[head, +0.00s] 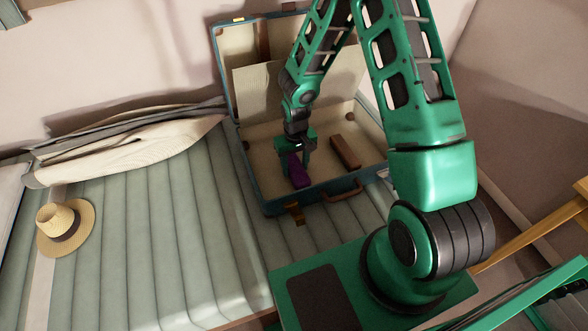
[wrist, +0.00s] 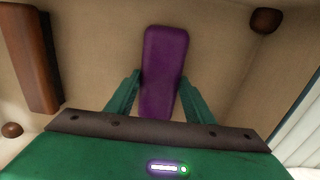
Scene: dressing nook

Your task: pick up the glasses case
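A purple, rounded, elongated case (head: 299,170), which looks like the glasses case, is in the open suitcase (head: 262,203), near its front left. My gripper (head: 309,168) is down inside the suitcase at this case. In the wrist view the purple case (wrist: 164,65) runs between the two green fingers of my gripper (wrist: 160,80), one finger on each side. The fingertips are very close to its sides. I cannot tell whether they press on it or stand slightly apart. The case's near end is hidden behind the gripper body.
A brown oblong box (head: 345,152) lies to the right in the suitcase and at the left of the wrist view (wrist: 33,55). The suitcase walls and raised lid surround my gripper. A straw hat (head: 65,228) and folded clothing (head: 130,150) lie to the left on the padded bench (head: 150,240).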

